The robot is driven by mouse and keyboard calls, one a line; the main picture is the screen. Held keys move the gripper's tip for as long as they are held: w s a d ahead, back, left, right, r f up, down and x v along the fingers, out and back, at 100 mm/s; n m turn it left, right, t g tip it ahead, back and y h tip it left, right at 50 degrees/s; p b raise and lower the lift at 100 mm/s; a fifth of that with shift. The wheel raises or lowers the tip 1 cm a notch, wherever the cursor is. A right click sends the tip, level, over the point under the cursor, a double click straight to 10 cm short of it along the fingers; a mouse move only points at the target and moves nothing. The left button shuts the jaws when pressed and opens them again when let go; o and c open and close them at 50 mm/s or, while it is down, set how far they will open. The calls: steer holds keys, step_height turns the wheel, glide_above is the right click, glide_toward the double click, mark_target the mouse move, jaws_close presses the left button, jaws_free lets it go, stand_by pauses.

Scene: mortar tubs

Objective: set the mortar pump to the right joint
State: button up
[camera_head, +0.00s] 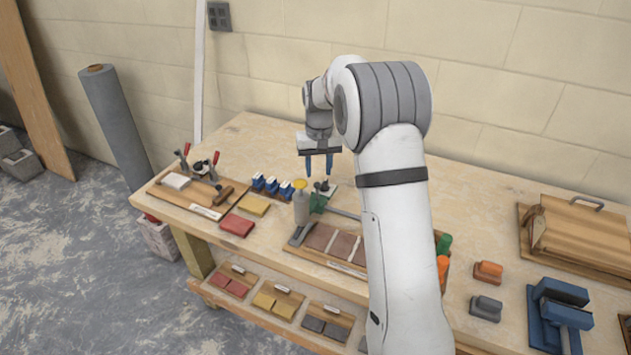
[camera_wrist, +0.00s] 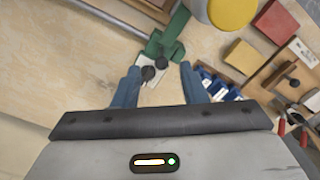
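My gripper (camera_head: 318,174) is over the back of the workbench, pointing down, its two blue fingers apart with nothing held between them. Below it is a small pale plate with black knobs (camera_head: 322,187) and a green part (camera_head: 318,203). In the wrist view the black knobs (camera_wrist: 149,72) lie between the finger tips, and the green part (camera_wrist: 163,44) runs beyond them. Contact cannot be told. A grey cylinder with a yellow top (camera_head: 301,206) stands just beside the green part; I take these together as the mortar pump. The yellow top also shows in the wrist view (camera_wrist: 232,12).
Blue clips (camera_head: 272,186) stand in a row left of the cylinder. A board with red-handled clamps (camera_head: 190,185) is at the left. Red (camera_head: 236,224) and yellow (camera_head: 254,205) blocks lie near the front. A tile tray (camera_head: 325,245) is in front. Bare bench lies behind the gripper.

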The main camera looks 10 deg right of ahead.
mark_target(317, 188)
steer(key=shift+w+f, duration=0.85)
steer(key=shift+w, duration=0.2)
steer(key=shift+w+f, duration=0.1)
steer(key=shift+f, duration=0.2)
step_height(317, 188, down, 7)
steer(key=shift+f+p, duration=0.2)
steer(key=shift+p, duration=0.8)
steer(key=shift+c, duration=0.5)
jaws_close()
